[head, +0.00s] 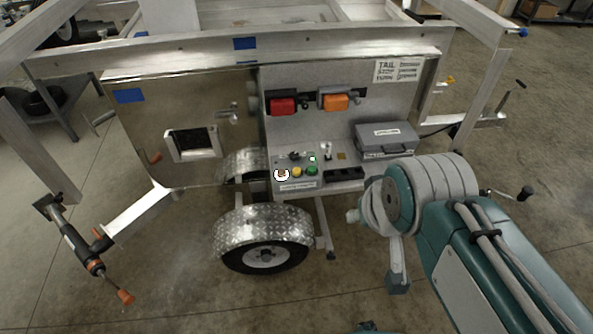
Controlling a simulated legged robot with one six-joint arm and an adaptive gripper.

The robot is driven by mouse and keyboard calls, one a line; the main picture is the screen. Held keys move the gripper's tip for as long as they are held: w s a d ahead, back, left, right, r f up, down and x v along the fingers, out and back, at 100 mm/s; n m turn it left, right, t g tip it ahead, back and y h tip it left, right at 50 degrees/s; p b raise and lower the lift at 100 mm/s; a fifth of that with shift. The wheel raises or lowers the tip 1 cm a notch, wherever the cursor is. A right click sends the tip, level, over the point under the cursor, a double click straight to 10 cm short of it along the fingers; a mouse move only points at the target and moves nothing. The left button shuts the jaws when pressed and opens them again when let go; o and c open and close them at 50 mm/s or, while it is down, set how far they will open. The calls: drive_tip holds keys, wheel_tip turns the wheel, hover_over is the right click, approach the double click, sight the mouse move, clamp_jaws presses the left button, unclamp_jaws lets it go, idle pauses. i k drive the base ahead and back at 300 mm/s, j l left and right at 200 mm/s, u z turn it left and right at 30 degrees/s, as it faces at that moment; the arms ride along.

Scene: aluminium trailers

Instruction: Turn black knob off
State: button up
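The black knob (294,156) is a small dark shape on the grey control panel (280,160) of the trailer. It sits above a yellow button (297,171) and a green button (312,170). A round white-rimmed control (281,174) is to their left. The knob's setting is too small to read. My teal and grey arm reaches in from the lower right, and its bulky joint is right of the panel, apart from it. I cannot make out my gripper's fingers.
A bar with orange tips (78,245) is at left. Bare floor lies in front.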

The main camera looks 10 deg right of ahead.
sight(294, 156)
drive_tip(key=i+j, duration=0.45)
drive_tip(key=j, duration=0.25)
drive_tip(key=i+j, duration=0.25)
drive_tip(key=j+z, duration=0.05)
drive_tip(key=j, duration=0.05)
